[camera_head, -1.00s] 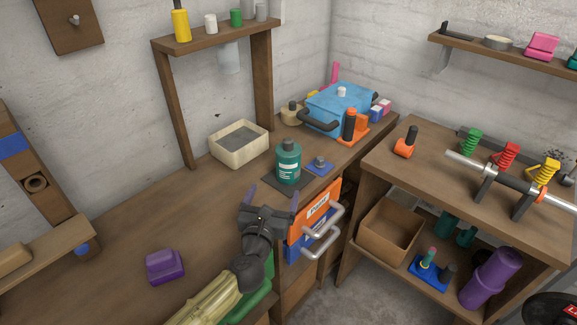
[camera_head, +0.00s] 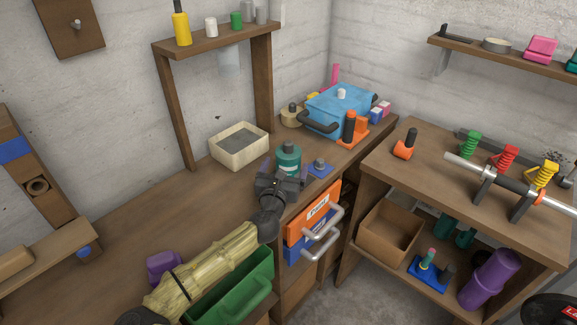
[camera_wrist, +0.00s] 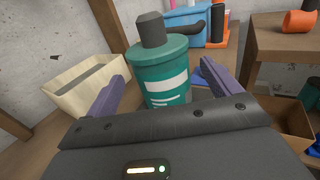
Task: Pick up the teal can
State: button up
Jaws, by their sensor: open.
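The teal can (camera_head: 288,159) stands upright on the workbench, with a dark cap and a white label. In the wrist view the can (camera_wrist: 162,72) is straight ahead, between the two purple fingers of my gripper (camera_wrist: 158,85). The fingers are open, one to each side of the can, and I cannot tell whether either touches it. In the head view my gripper (camera_head: 281,176) is in front of the can and hides its lower part.
A cream box (camera_head: 240,160) stands left of the can, and a blue piece (camera_head: 321,169) lies close to its right. A blue case (camera_head: 338,108) is behind. Orange and blue drawers (camera_head: 312,216) with handles stick out below the bench edge.

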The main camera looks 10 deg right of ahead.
jog(key=shift+w, duration=0.1)
jog(key=x, duration=0.5)
jog(key=shift+d+r+p, duration=0.15)
jog(key=shift+d+p, duration=0.05)
jog(key=shift+p, duration=0.2)
jog(key=shift+c, duration=0.2)
jog(key=c, duration=1.4)
